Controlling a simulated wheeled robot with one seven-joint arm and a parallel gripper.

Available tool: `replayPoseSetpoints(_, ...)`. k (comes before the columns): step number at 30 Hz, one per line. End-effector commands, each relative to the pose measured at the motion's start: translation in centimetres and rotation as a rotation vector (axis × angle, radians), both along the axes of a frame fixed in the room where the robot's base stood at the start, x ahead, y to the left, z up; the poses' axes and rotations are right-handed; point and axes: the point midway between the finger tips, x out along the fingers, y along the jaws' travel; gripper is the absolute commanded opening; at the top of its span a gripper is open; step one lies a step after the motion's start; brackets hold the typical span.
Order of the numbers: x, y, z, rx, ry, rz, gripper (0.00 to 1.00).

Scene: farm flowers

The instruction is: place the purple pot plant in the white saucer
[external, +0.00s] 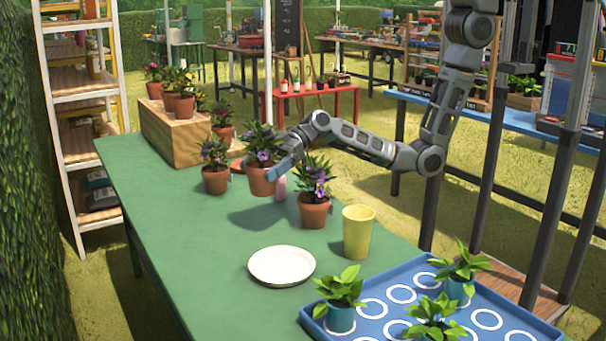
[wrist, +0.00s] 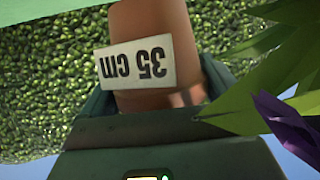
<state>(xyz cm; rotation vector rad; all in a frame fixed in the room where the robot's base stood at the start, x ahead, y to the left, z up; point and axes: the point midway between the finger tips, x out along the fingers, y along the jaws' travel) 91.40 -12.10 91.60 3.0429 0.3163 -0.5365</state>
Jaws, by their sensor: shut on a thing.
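My gripper (external: 279,172) is shut on a purple-flowered plant in a terracotta pot (external: 262,180) and holds it above the green table. In the wrist view the held pot (wrist: 150,30) fills the top middle, with a "35 cm" label (wrist: 148,63) upside down on it. A purple petal (wrist: 285,125) and leaves show at the right. The white saucer (external: 282,266) lies empty on the table, nearer the camera and apart from the held pot. Two more purple-flowered pots stand on the table, one left (external: 216,180) and one right (external: 314,212) of the held one.
A yellow cup (external: 358,232) stands right of the saucer. A blue tray (external: 395,272) with ringed spots and several small teal-potted plants is at the front right. A wooden crate (external: 182,140) with potted flowers is at the back. The green table (external: 185,238) is clear left of the saucer.

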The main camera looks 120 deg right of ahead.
Motion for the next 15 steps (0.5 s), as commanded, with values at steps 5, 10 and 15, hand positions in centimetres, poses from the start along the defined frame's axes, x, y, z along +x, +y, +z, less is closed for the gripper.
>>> replayPoseSetpoints(5,0.5,5.6,0.6,-0.001,-0.004,0.194,0.47)
replayPoseSetpoints(10,0.5,8.1,1.0,0.000,-0.002,0.281,0.47)
replayPoseSetpoints(15,1.3,10.4,-0.1,0.001,0.001,0.299,0.47)
